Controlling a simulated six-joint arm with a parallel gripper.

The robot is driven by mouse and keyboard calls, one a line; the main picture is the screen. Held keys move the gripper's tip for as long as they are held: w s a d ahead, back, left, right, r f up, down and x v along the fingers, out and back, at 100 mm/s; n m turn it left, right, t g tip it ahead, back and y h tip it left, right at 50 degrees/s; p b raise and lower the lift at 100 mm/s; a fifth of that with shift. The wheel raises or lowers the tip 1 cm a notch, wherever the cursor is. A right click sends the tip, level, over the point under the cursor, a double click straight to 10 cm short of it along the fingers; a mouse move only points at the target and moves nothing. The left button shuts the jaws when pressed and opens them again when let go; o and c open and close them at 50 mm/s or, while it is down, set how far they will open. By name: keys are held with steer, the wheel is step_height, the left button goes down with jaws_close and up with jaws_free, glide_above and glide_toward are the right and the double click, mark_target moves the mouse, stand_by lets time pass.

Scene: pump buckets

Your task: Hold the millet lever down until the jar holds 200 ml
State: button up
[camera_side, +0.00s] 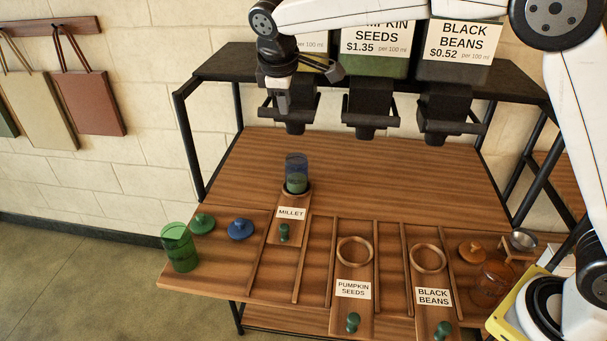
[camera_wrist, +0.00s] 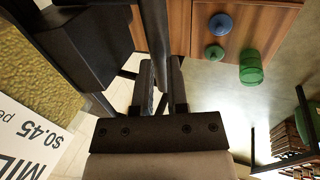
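The tinted jar (camera_side: 296,174) stands upright in the ring of the millet slide (camera_side: 289,214), below the millet dispenser. Its lower part looks greenish; I cannot read a fill level or marks. The millet dispenser's dark spout (camera_side: 296,124) is above it, and no falling stream is clear to me. My gripper (camera_side: 284,104) points down at the front left of this dispenser, partly covering it.
Pumpkin and black bean dispensers (camera_side: 443,112) hang to the right; their rings (camera_side: 355,250) are empty. A green cup (camera_side: 179,247), a green lid (camera_side: 202,223) and a blue lid (camera_side: 240,229) stand at left. An orange jar (camera_side: 490,284) stands at right. The wooden surface behind the jar is clear.

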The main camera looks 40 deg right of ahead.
mark_target(286, 117)
steer(key=shift+w+d+f, duration=0.15)
steer(key=shift+f, duration=2.05)
stand_by(1.8)
steer(key=shift+r, duration=0.35)
stand_by(0.7)
steer(key=shift+r, duration=2.3)
steer(key=shift+r, duration=0.1)
steer(key=shift+r, duration=2.45)
steer(key=shift+f, duration=0.1)
